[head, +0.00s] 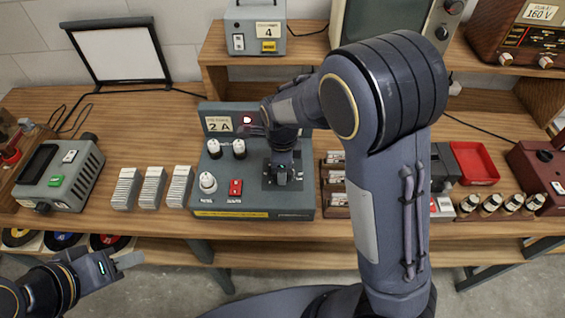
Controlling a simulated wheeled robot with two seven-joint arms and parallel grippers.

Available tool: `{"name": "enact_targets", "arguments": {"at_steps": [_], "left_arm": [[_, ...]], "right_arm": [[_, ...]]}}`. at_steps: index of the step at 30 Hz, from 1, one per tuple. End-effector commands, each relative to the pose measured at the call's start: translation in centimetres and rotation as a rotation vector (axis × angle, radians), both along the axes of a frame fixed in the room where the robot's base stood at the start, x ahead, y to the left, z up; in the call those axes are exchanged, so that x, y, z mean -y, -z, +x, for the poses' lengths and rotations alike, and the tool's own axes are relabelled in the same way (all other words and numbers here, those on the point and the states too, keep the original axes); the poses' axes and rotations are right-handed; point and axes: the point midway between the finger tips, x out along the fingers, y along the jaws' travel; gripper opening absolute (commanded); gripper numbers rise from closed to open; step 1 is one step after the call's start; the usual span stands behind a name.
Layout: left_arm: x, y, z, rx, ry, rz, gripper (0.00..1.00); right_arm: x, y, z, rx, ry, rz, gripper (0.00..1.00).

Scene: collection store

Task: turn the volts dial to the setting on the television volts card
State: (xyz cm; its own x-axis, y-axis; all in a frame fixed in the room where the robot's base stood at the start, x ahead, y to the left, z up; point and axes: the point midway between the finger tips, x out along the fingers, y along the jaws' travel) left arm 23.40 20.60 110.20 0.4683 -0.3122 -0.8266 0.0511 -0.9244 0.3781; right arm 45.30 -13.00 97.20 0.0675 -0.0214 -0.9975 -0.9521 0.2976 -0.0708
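The grey control box (230,205) stands mid-table with two black-and-white knobs (239,149), a white knob (208,183) and a red switch (236,187). Its upright card (218,126) reads "2 A". My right gripper (283,178) is over the box's right half; the hand hides what is under it, and I cannot see whether it touches. I cannot pick out the volts dial by its label. A card (540,12) at the upper right reads "160 V"; its small heading is unreadable. My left gripper (122,262) is low at the left, away from the box; its finger gap is unclear.
A television (385,20) and a brown set (515,35) stand on the raised shelf, with a grey unit (256,28) carded "4". White card stacks (153,187) stand left of the box. A red tray (474,163) lies right. My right arm hides much of the centre-right.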

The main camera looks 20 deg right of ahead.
Motion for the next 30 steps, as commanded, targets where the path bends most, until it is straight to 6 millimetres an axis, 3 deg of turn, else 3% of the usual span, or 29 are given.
{"name": "enact_targets", "arguments": {"at_steps": [18, 19, 23, 30], "left_arm": [[0.0, -0.3, 0.0, 0.0, 0.0, 0.0, 0.36], [0.0, -0.3, 0.0, 0.0, 0.0, 0.0, 0.36], [0.0, -0.3, -0.01, 0.0, 0.0, 0.0, 0.36], [0.0, -0.29, 0.0, 0.0, 0.0, 0.0, 0.36]], "right_arm": [[-0.02, -0.11, 0.19, 0.007, 0.044, 0.001, 0.3], [-0.02, -0.11, 0.19, 0.007, 0.044, 0.001, 0.54], [-0.02, -0.09, 0.15, 0.004, 0.043, 0.001, 0.71], [-0.01, -0.03, 0.06, 0.002, 0.043, 0.0, 0.74]]}}
